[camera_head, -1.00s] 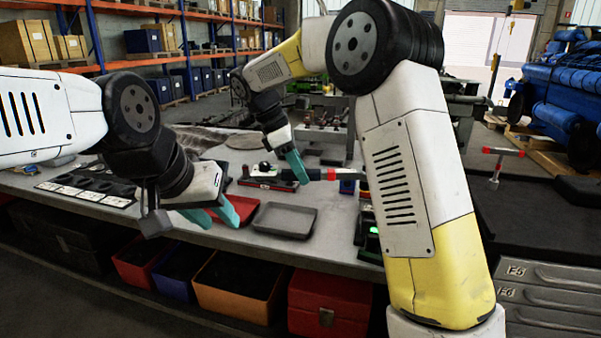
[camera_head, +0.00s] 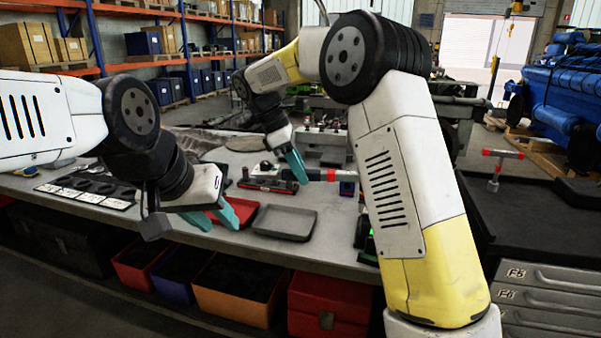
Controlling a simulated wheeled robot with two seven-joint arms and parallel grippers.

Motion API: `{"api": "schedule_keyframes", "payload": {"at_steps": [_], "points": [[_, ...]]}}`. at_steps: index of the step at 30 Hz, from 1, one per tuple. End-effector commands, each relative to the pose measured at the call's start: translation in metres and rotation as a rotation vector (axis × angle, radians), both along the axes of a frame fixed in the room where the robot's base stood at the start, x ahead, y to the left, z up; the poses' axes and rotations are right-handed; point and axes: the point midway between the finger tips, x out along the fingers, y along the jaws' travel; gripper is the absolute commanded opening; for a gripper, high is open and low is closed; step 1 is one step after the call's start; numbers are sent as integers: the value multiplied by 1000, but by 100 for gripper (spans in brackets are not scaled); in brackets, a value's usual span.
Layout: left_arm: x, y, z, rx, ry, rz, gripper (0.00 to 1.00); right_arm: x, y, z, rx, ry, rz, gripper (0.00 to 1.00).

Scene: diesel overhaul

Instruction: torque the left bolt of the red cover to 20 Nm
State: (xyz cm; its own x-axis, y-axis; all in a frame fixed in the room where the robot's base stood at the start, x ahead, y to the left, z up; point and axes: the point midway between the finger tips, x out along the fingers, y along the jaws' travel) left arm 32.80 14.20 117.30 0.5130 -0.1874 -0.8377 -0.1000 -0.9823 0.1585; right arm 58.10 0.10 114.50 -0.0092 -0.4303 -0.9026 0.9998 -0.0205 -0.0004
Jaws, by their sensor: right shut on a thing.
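My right gripper (camera_head: 297,167), with teal fingers, points down over the back middle of the bench. It is shut on a dark bar-like tool with a red band (camera_head: 331,175), which looks like the torque wrench and lies roughly level. Its far right end passes behind my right arm. A low red and black part (camera_head: 268,185) sits on the bench just left of and below the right gripper. I cannot tell whether it is the red cover, and no bolt can be made out. My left gripper (camera_head: 223,214) is open and empty by the front edge, in front of a red tray (camera_head: 248,207).
A grey tray (camera_head: 284,223) lies on the bench (camera_head: 330,235) right of the red tray. A dark mat with white labels (camera_head: 90,190) is at left. Bins stand below the front edge. A red-topped T-shaped tool (camera_head: 497,165) stands on the dark cabinet at right.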

Motion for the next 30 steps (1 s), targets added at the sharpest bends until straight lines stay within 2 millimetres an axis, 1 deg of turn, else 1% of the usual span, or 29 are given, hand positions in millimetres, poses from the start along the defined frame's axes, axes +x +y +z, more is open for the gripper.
{"api": "schedule_keyframes", "payload": {"at_steps": [10, 20, 30], "points": [[0, 0, 0, 0, 0, 0, 36, 10, -1, 1, 1, -7, -44, 0], [0, 0, 0, 0, 0, 0, 36, 11, -1, 1, 1, -7, -50, 0], [0, 0, 0, 0, 0, 0, 36, 20, -3, 1, 1, -6, -103, 0]]}}
